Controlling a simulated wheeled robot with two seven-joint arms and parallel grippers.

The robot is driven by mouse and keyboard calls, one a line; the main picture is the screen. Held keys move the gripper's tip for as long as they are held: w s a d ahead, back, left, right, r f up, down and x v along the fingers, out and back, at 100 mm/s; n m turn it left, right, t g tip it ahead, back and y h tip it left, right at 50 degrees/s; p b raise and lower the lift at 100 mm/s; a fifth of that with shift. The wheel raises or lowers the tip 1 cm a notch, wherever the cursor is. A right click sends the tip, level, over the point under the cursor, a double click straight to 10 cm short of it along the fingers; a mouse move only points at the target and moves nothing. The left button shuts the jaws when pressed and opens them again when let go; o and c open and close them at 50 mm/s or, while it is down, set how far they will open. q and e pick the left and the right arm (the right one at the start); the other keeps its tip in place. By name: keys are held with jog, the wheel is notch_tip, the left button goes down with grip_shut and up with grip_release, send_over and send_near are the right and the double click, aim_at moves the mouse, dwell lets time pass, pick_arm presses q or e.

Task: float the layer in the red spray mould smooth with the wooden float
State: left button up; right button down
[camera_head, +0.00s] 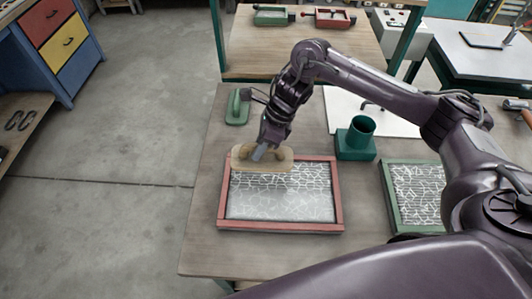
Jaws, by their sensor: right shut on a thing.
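The red spray mould (338,196) lies on the wooden table, a red frame around a grey layer (280,205) with a pale web of fibres on it. The layer looks more even near the front and more webbed towards the back and right. My right gripper (262,151) is shut on the wooden float (243,164), which is over the back left corner of the mould. I cannot tell whether the float touches the layer. The fingertips are partly hidden against the float's handle. My left gripper is not in view.
A green mould (388,200) with webbed fibres lies to the right, partly behind my arm. A green cup on a block (358,138) stands behind the red mould. A green tool (238,107) lies at the back left. The table (203,225) is bare left of the mould.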

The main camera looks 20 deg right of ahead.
aim_at(259, 161)
jog(key=shift+w+a, duration=0.1)
jog(key=shift+w, duration=0.05)
jog(key=shift+f, duration=0.2)
notch_tip(259, 161, down, 6)
jog(key=b, duration=0.4)
jog(key=shift+f, duration=0.1)
jog(key=shift+f+b, duration=0.5)
jog(key=shift+b, duration=0.1)
jog(key=shift+f, duration=0.2)
jog(key=shift+d, duration=0.2)
